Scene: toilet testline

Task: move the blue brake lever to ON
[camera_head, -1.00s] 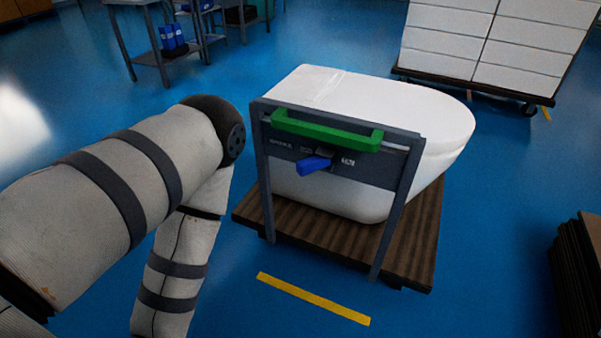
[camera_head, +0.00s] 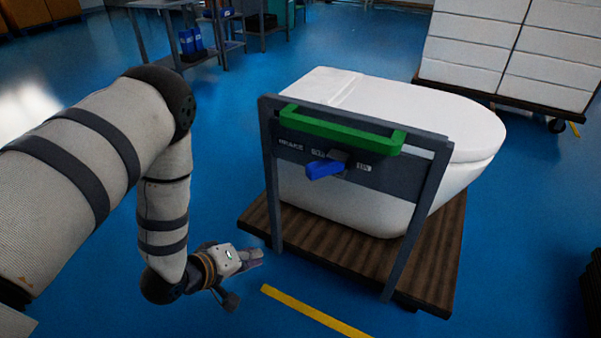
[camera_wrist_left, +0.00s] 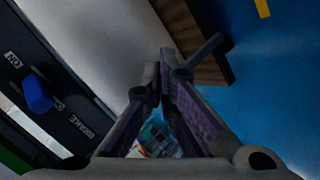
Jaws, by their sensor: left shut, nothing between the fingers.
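The blue brake lever (camera_head: 326,169) sticks out from the dark panel (camera_head: 380,190) of the trolley frame, below the green handle (camera_head: 340,130). The panel is marked BRAKE at left and ON at right; the lever's tip points left, toward the middle label. In the left wrist view the lever (camera_wrist_left: 38,93) is at the left, near the ON and BRAKE lettering. My left gripper (camera_head: 252,258) is left of and below the lever, apart from it, near the trolley's left corner. Its fingers (camera_wrist_left: 165,80) are shut and empty. My right gripper is not seen.
A white toilet (camera_head: 410,110) rests on the brown wooden trolley deck (camera_head: 432,255). The frame's left post (camera_head: 270,200) stands between my left gripper and the toilet. A loaded cart (camera_head: 500,88) stands at the back right. Blue floor is open at the left, with a yellow strip (camera_head: 310,310).

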